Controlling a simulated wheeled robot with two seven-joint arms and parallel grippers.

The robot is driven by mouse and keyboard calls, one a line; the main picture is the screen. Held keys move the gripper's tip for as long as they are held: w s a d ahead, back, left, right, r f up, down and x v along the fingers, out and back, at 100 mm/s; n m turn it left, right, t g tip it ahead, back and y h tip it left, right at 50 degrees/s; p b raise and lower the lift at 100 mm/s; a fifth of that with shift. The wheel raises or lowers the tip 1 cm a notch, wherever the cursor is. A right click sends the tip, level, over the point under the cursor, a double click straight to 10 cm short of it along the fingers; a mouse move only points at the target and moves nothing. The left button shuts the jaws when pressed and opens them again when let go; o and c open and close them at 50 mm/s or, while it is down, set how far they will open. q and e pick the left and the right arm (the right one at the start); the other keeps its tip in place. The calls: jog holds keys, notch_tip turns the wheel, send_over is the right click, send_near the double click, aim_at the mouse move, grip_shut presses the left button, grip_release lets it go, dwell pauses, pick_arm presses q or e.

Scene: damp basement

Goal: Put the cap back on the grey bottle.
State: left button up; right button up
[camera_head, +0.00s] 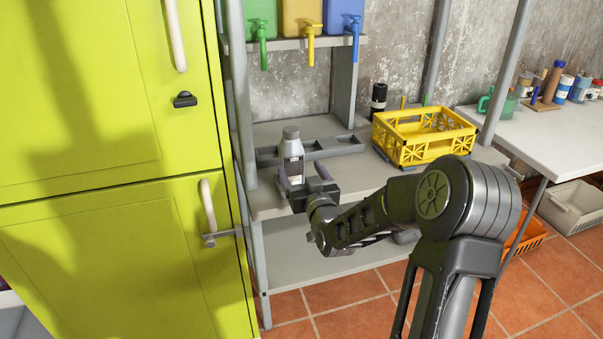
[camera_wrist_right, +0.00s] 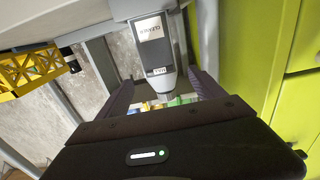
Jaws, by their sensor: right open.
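The grey bottle (camera_head: 294,161) stands upright on the shelf unit's middle board, in front of a grey tray. It has a pale body with a dark label, and a darker grey cap-like top (camera_head: 291,132) sits on it. In the right wrist view the bottle (camera_wrist_right: 150,42) appears upside down, its narrow grey top (camera_wrist_right: 162,84) pointing toward my palm. My right gripper (camera_head: 303,176) is open at the bottle, with one finger on either side of it. I cannot tell whether the fingers touch it. My left gripper is not in view.
A grey divided tray (camera_head: 335,147) lies behind the bottle. A yellow crate (camera_head: 424,137) and a black bottle (camera_head: 378,101) stand to the right. Coloured containers with taps (camera_head: 302,20) sit on the upper shelf. A green cabinet (camera_head: 110,150) with protruding handles is close on the left.

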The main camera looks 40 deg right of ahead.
dwell(0.6)
jog(key=s+a+f+g+y, duration=0.3)
jog(key=s+a+f+g, duration=0.1)
jog(key=a+f, duration=0.8)
jog(key=s+a+f+g+y, duration=0.35)
jog(key=a+f, duration=0.65)
jog(key=f, duration=0.5)
jog(key=s+a+f+g+y, duration=0.1)
jog(key=s+a+f+g, duration=0.2)
jog(key=s, duration=0.5)
jog(key=s+a+f+n+g+y, duration=0.1)
jog(key=s+a+f+g, duration=0.2)
jog(key=s+a+f, duration=0.2)
jog(key=s+a+f+g+y, duration=0.1)
jog(key=s+a+f+g, duration=0.2)
jog(key=s+a, duration=0.4)
jog(key=s+f, duration=0.1)
jog(key=s, duration=0.4)
jog(key=shift+s+a+f+n, duration=0.25)
jog(key=shift+s+f+n, duration=0.05)
jog(key=shift+f+n, duration=0.1)
notch_tip(320, 180, up, 5)
jog(key=p, duration=0.5)
jog(key=shift+r, duration=0.1)
